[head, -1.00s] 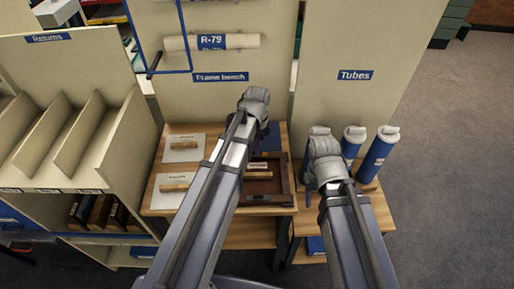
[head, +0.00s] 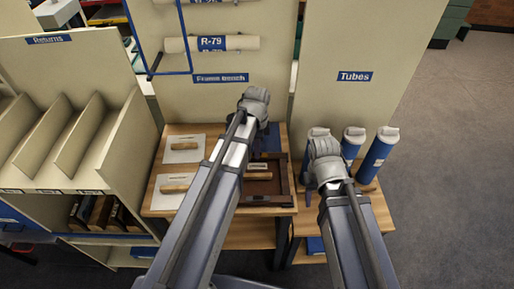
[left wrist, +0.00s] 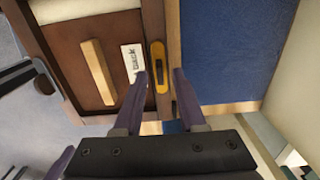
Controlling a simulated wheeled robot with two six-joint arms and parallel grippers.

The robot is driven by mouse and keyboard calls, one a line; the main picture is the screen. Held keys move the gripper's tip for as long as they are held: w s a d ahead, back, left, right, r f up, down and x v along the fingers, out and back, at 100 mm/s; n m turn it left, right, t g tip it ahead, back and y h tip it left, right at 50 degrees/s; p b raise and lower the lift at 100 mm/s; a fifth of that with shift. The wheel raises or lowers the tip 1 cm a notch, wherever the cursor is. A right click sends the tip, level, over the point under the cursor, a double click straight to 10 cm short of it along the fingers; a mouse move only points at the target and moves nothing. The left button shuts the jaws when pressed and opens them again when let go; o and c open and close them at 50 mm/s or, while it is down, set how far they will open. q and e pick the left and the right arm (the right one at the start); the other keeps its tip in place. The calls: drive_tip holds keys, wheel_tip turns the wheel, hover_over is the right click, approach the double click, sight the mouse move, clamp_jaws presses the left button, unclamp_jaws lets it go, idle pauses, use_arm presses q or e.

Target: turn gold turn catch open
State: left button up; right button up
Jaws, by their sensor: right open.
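The gold turn catch (left wrist: 160,67) shows in the left wrist view as a narrow plate with a dark centre. It lies lengthwise along the edge of a dark wooden frame (left wrist: 152,20). My left gripper (left wrist: 160,76) is open, with one fingertip on either side of the catch's lower half; contact cannot be told. In the head view the frame (head: 285,180) lies on the bench, and my left arm hides the catch and most of the left gripper. My right gripper (head: 309,185) is above the side table near the tubes, mostly hidden by its wrist.
The frame's brown panel carries a wooden bar (left wrist: 98,72) and a white label (left wrist: 132,64). A blue surface (left wrist: 222,50) lies to its right. Blue tubes with white caps (head: 378,155) stand beside my right wrist. Two white boards with wooden bars (head: 183,150) lie left on the bench.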

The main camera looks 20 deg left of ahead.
use_arm(q)
wheel_tip(320, 180, up, 7)
drive_tip(key=p, duration=0.7)
drive_tip(key=shift+r, duration=0.2)
drive_tip(key=s+d+n+y, duration=0.1)
drive_tip(key=s+d+n, duration=0.9)
drive_tip(key=s, duration=0.5)
drive_tip(key=shift+d+n, duration=0.2)
drive_tip(key=shift+n, duration=0.4)
